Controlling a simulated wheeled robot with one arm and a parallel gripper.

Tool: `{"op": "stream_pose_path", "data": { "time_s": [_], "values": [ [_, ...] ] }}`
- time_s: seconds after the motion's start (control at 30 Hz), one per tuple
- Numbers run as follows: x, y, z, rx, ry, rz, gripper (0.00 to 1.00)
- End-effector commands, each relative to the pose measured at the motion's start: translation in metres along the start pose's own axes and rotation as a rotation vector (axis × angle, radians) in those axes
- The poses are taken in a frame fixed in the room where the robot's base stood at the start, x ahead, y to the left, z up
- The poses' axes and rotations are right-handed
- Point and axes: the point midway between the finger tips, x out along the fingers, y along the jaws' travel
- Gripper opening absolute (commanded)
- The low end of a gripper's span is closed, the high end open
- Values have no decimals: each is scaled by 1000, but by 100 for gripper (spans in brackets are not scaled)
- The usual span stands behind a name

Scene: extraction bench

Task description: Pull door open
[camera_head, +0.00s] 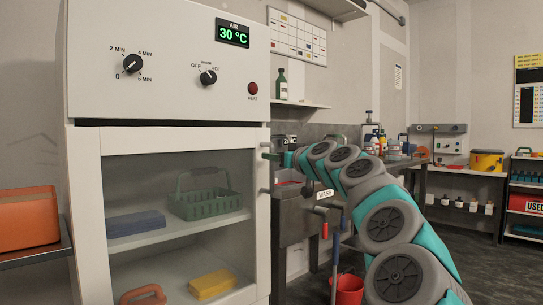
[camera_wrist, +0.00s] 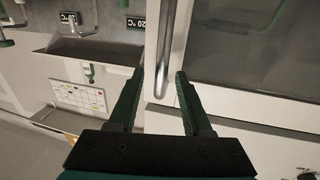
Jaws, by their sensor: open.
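The white cabinet door (camera_head: 84,200) has a large glass pane and looks shut, flush under the control panel. In the wrist view its pale frame (camera_wrist: 200,40) shows beside the dark pane. A silver bar handle (camera_wrist: 168,45) runs down the frame, its rounded lower end between my fingers. My gripper (camera_wrist: 160,74) is open, with one green finger on each side of the handle's end; I see gaps on both sides. In the head view, my gripper (camera_head: 272,157) is mostly hidden at the cabinet's right edge.
Behind the glass are a green basket (camera_head: 205,205), a blue block (camera_head: 136,223) and a yellow block (camera_head: 211,284). A steel sink (camera_head: 295,215) stands right of the cabinet, with a red bucket (camera_head: 349,290) on the floor. An orange box (camera_head: 28,220) sits at left.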

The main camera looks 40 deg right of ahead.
Motion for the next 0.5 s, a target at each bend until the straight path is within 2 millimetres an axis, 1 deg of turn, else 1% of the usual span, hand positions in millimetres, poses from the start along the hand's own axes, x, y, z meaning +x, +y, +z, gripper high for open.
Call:
{"op": "stream_pose_path", "data": {
  "time_s": [0.03, 0.1, 0.2, 0.5],
  "values": [
    [6, 0, 1, 0, -3, 1, 50],
    [12, 0, 2, 1, -4, -1, 50],
    [18, -1, 2, 1, -3, -1, 50],
    [20, -1, 1, 0, -2, -2, 50]
  ]
}}
